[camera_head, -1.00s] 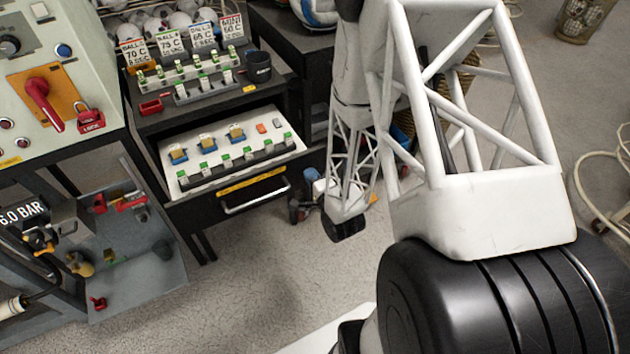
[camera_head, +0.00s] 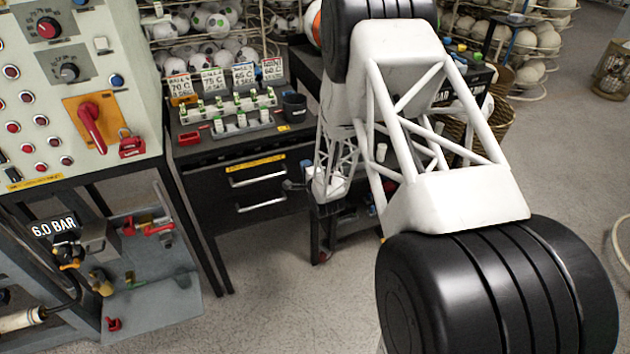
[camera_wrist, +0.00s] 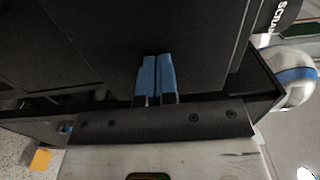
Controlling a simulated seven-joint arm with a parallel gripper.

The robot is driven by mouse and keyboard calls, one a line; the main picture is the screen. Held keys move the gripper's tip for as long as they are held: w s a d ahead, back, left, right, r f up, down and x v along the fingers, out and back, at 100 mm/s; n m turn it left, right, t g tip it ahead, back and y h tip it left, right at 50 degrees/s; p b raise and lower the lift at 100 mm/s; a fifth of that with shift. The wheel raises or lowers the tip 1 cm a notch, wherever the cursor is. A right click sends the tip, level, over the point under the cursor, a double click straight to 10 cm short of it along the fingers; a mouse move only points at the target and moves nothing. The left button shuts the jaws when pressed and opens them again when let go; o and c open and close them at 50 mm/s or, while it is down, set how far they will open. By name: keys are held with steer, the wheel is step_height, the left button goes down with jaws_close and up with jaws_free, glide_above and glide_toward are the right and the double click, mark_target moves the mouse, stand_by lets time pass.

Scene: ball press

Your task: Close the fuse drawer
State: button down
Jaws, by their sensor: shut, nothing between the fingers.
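The fuse drawer (camera_head: 215,188) is the upper drawer of the dark cabinet in the head view. It has a yellow label strip and a silver handle (camera_head: 258,181). Its front looks flush with the cabinet and its inside is hidden. My gripper (camera_head: 292,185) is by the right end of the drawer front, small and partly hidden by my arm. In the wrist view my gripper (camera_wrist: 155,76) shows its blue fingertips together with nothing between them, over a dark flat surface. I cannot tell whether they touch it.
A second drawer handle (camera_head: 260,205) sits below. Fuse racks (camera_head: 228,112), cards and a black cup (camera_head: 294,107) stand on the cabinet top. A control panel (camera_head: 75,90) is at left, a dark cart (camera_head: 345,225) right of the cabinet. A ball (camera_wrist: 296,75) shows in the wrist view.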

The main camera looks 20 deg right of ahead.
steer(key=shift+w+r, duration=0.1)
steer(key=shift+w, duration=2.5)
steer(key=shift+s, duration=0.1)
steer(key=s, duration=1.4)
steer(key=shift+s, duration=0.3)
